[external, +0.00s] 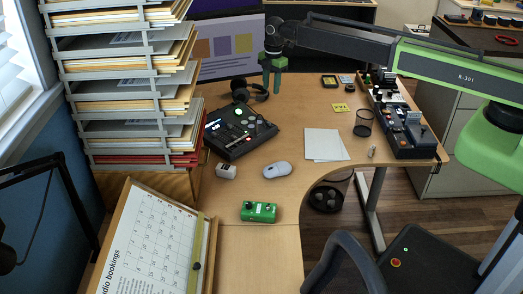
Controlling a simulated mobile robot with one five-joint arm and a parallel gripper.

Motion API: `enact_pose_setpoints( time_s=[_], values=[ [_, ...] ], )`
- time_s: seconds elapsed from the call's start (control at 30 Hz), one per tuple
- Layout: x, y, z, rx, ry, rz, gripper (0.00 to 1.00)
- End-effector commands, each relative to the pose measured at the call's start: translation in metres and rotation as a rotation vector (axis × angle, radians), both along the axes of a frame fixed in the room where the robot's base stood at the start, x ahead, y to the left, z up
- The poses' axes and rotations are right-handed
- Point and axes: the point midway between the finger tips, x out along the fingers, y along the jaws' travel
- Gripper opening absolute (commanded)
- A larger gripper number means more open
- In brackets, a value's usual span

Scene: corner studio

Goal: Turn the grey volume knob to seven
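A black control unit (227,146) with faders, pads and small round controls lies on the desk, left of centre. A long dark board (421,152) carrying several effect pedals with knobs stands along the right edge of the desk. No knob can be clearly picked out as the grey volume knob, and no number marks can be read at this size. My gripper (272,84) points down above the back of the desk, beyond and to the right of the control unit. It appears empty and apart from both devices.
Black headphones (240,90) lie below and left of my gripper. A white mouse (277,169), a green pedal (259,212), paper sheets (326,145) and a mesh cup (363,123) are on the desk. Stacked paper trays (115,110) rise at left. The desk's middle is fairly clear.

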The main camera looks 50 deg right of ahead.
Motion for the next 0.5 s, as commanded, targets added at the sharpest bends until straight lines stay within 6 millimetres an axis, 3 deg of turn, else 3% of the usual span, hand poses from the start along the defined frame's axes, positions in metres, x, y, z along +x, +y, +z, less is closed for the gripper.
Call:
enact_pose_setpoints(
  time_s=[0.03, 0.5],
  values=[
    [0.000, 0.000, -0.014, 0.000, 0.000, 0.000, 0.38],
    [0.005, 0.001, -0.111, 0.001, 0.000, -0.001, 0.38]
  ],
)
